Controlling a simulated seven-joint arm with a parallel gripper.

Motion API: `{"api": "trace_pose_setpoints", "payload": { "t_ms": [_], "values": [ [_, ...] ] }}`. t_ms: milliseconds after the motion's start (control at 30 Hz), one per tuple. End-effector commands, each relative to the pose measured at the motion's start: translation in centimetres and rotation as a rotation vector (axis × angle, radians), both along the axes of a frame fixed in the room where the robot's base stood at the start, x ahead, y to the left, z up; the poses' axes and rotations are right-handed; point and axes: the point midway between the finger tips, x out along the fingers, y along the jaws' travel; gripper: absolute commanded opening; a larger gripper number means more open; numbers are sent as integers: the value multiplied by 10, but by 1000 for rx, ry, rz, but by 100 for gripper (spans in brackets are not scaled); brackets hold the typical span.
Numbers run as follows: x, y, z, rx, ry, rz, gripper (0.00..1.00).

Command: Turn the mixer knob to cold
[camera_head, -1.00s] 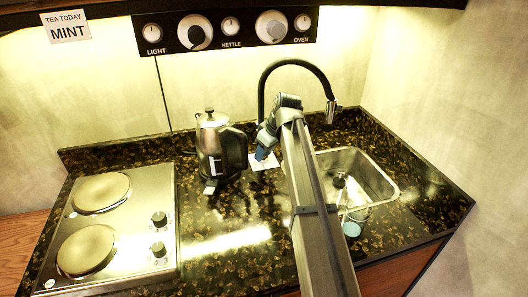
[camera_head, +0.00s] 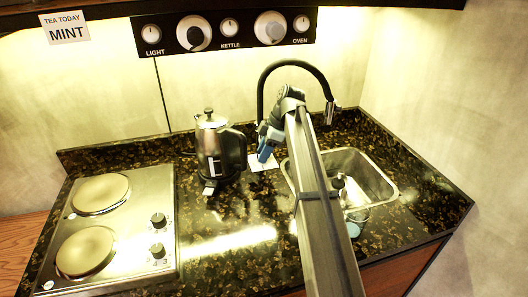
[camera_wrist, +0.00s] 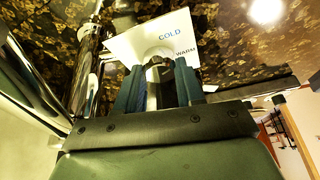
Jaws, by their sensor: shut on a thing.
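The mixer knob (camera_wrist: 157,72) is a small metallic piece between my blue fingers in the wrist view. It stands over a white label plate (camera_wrist: 125,46) printed COLD and, further right, WARM. The plate also shows in the head view as a small white patch (camera_head: 256,164) near the tap. My gripper (camera_wrist: 158,85) is shut on the knob; in the head view its blue fingers (camera_head: 265,150) point down at the plate. The fingers hide much of the knob, so I cannot tell where its pointer is set.
A steel sink (camera_head: 383,185) holding some items lies to the right, and a hob (camera_head: 130,222) to the left. The front middle counter is bare.

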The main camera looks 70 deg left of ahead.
Motion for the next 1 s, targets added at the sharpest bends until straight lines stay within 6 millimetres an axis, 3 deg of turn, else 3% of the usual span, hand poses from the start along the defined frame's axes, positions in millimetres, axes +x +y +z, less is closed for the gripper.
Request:
{"api": "trace_pose_setpoints", "payload": {
  "t_ms": [633, 667, 900, 1000],
  "values": [
    [0, 0, 0, 1, -1, 46, 7],
    [0, 0, 0, 1, -1, 46, 40],
    [0, 0, 0, 0, -1, 45, 63],
    [0, 0, 0, 0, -1, 45, 63]
  ]
}}
